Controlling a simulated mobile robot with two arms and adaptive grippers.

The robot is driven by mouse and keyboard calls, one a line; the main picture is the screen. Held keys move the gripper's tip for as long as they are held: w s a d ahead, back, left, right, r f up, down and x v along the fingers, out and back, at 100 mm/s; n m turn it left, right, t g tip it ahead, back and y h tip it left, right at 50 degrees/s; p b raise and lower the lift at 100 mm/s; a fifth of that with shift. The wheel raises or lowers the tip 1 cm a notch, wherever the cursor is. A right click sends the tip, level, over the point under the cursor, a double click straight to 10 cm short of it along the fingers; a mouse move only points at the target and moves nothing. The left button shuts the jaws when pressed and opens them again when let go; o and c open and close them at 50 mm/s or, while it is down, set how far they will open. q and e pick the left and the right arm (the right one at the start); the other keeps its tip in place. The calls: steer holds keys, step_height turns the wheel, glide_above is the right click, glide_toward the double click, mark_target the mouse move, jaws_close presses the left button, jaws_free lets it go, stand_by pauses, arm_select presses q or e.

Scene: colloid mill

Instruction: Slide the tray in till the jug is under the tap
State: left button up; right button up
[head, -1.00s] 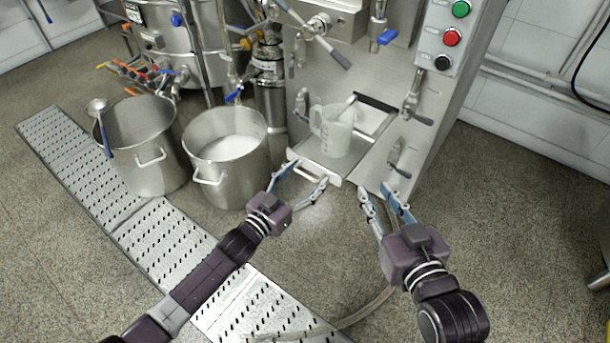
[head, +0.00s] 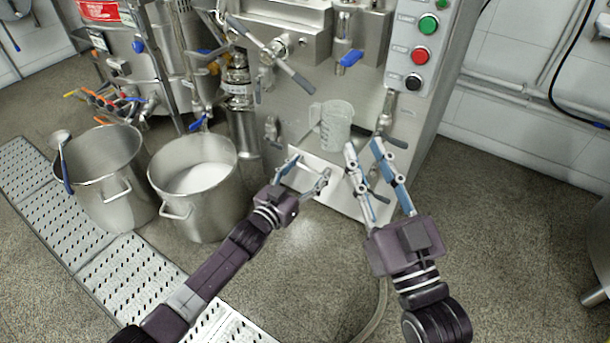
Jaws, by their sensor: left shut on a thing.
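The jug (head: 336,128), a clear measuring jug, stands upright in the recess of the steel machine, on the tray (head: 325,168). The tap (head: 346,28) with a blue lever hangs above, slightly right of the jug in the picture; I cannot tell whether the jug is exactly under it. My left gripper (head: 307,168) is at the tray's front edge, shut on its handle, which its fingers mostly hide. My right gripper (head: 365,147) is open and empty, right of the tray and in front of the machine, its fingers pointing up.
A steel pot with white contents (head: 196,178) stands left of my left gripper, with another steel pot (head: 104,180) beyond it. A perforated floor grate (head: 95,270) runs along the left. A button panel (head: 420,52) is at upper right.

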arm_select(q)
steer(key=shift+d, duration=0.25)
steer(key=o, duration=1.4)
steer(key=shift+a, duration=0.1)
steer(key=v, duration=1.2)
